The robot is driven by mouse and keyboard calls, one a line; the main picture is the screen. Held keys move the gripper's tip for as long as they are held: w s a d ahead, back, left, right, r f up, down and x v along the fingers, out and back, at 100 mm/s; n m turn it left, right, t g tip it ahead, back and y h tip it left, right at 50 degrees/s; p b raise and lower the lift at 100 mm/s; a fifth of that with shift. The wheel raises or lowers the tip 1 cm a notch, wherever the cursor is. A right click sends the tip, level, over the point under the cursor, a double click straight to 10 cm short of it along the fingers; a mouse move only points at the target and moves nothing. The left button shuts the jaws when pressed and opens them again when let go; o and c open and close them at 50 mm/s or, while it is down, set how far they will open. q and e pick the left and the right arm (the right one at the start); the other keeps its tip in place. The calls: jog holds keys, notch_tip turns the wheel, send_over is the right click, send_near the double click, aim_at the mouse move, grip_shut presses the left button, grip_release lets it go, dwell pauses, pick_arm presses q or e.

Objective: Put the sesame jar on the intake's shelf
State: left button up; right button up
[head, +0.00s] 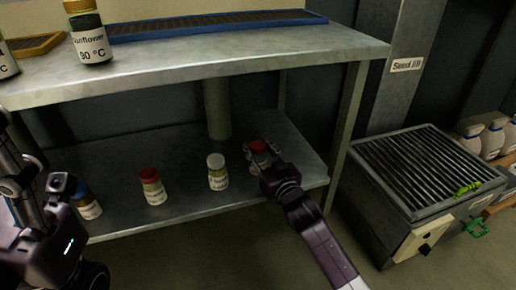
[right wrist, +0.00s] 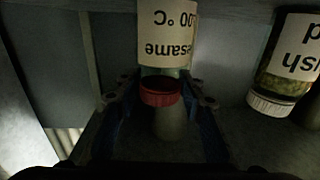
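The sesame jar (head: 259,149), with a red lid, stands on the lower shelf (head: 277,195) of the metal table, near its right end. In the right wrist view the jar (right wrist: 167,35) appears upside down, its label reading "Sesame". My right gripper (head: 261,158) is at the jar. Its fingers (right wrist: 160,100) are spread on both sides of the jar, with gaps visible by the red lid. My left gripper (head: 30,190) is at the left edge, partly seen; its finger state is unclear. I cannot tell which surface is the intake's shelf.
A white-lidded jar (head: 217,172), a red-lidded jar (head: 152,187) and a blue-lidded jar (head: 88,205) stand left on the lower shelf. A sunflower jar (head: 91,40) stands on the tabletop (head: 230,58). A grated box (head: 425,168) stands right, near a "Seed" sign (head: 407,64).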

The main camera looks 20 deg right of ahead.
jog(key=shift+o, duration=1.2)
